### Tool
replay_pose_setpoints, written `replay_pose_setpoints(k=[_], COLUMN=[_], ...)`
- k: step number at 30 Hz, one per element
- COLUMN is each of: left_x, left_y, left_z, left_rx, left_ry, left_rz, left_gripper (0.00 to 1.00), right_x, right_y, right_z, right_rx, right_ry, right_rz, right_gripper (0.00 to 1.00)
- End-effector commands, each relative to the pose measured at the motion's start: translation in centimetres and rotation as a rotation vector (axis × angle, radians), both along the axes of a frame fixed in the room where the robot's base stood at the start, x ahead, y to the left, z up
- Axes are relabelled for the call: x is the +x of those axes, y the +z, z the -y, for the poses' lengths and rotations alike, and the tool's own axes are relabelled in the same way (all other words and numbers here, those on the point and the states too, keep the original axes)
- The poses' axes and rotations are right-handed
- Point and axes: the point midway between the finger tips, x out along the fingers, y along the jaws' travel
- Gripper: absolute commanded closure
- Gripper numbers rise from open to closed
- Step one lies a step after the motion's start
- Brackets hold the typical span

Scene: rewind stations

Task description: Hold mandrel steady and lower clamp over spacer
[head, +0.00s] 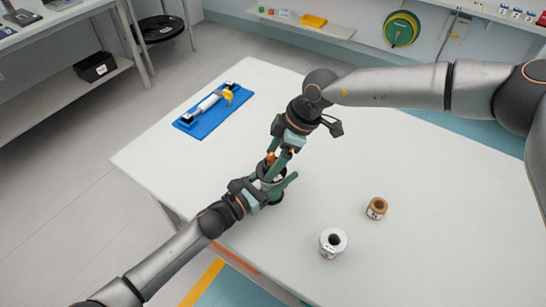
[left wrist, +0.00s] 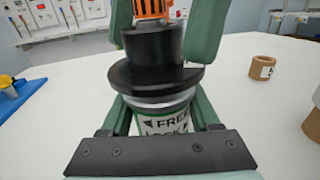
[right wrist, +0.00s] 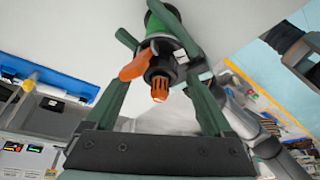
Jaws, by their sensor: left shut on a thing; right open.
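The mandrel stands upright on the white table; its black flanged body (left wrist: 155,65) and green, labelled lower part (left wrist: 165,124) show in the left wrist view. My left gripper (head: 270,187) is shut around that lower part, below the black flange. An orange ribbed piece (right wrist: 160,88) tops the mandrel, with an orange lever (right wrist: 138,66) beside it. My right gripper (head: 279,160) is open above, its fingers on either side of the mandrel's top. I cannot tell whether they touch it. I cannot clearly tell clamp from spacer, as the grippers hide much of the mandrel in the head view.
A white roll (head: 325,247) and a brown ring (head: 371,211) stand on the table (head: 420,170) right of the mandrel. A blue tray (head: 205,127) holding a white cylinder and a yellow part lies at the back left. The table between is clear.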

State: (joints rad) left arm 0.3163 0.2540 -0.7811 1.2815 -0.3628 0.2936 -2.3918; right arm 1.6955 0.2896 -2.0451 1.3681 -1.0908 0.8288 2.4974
Motion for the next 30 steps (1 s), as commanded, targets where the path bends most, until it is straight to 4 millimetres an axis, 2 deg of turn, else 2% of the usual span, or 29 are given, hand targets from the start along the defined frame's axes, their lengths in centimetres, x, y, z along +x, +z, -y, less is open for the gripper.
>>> replay_pose_setpoints(k=[5,8,21,25,30], left_x=[0.0,0.0,0.0,0.0,0.0], left_y=[0.0,0.0,0.0,0.0,0.0], left_z=[0.0,0.0,0.0,0.0,0.0], left_rx=[0.001,0.001,0.001,0.001,0.001], left_ry=[0.0,0.0,0.0,0.0,0.0], left_rz=[-0.001,-0.001,-0.001,-0.001,-0.001], left_gripper=[1.0,1.0,1.0,1.0,1.0], right_x=[0.0,0.0,-0.2,-0.3,-0.3], right_y=[0.2,1.1,9.1,10.4,11.1], right_z=[0.1,0.5,3.9,4.4,4.7], right_rx=[-0.001,0.001,0.001,0.001,0.0], right_ry=[0.0,-0.002,-0.002,-0.001,0.0], right_rz=[0.0,0.002,0.002,0.001,-0.001], right_gripper=[0.14,0.14,0.14,0.14,0.14])
